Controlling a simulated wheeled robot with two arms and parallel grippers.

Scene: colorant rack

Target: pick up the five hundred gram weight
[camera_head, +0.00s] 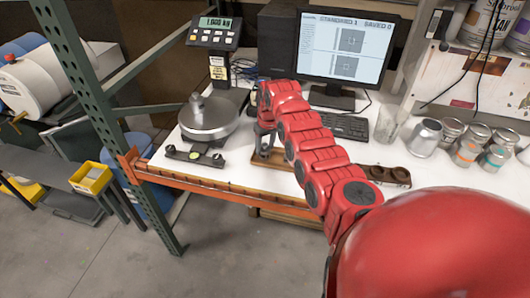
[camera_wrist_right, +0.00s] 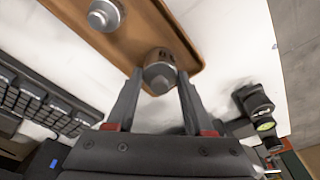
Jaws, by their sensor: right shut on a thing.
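My right gripper (camera_wrist_right: 160,85) is shut on a small metal weight (camera_wrist_right: 159,70) in the right wrist view, one finger on each side of it. The weight is at the end of a brown wooden tray (camera_wrist_right: 187,40); I cannot tell whether it is lifted from its seat, and its marking is not readable. A second metal weight (camera_wrist_right: 104,14) sits further along the tray. In the head view my right gripper (camera_head: 264,143) is at the left part of the tray (camera_head: 233,172), and my red arm hides much of it. My left gripper is not in view.
A metal weight (camera_head: 196,104) stands on the round scale pan (camera_head: 209,128), below a display (camera_head: 214,23). A monitor (camera_head: 346,50) and keyboard (camera_head: 345,126) are behind the arm. A glass (camera_head: 387,128) and several cans (camera_head: 426,137) stand right. A level tool (camera_head: 194,156) lies near the front edge.

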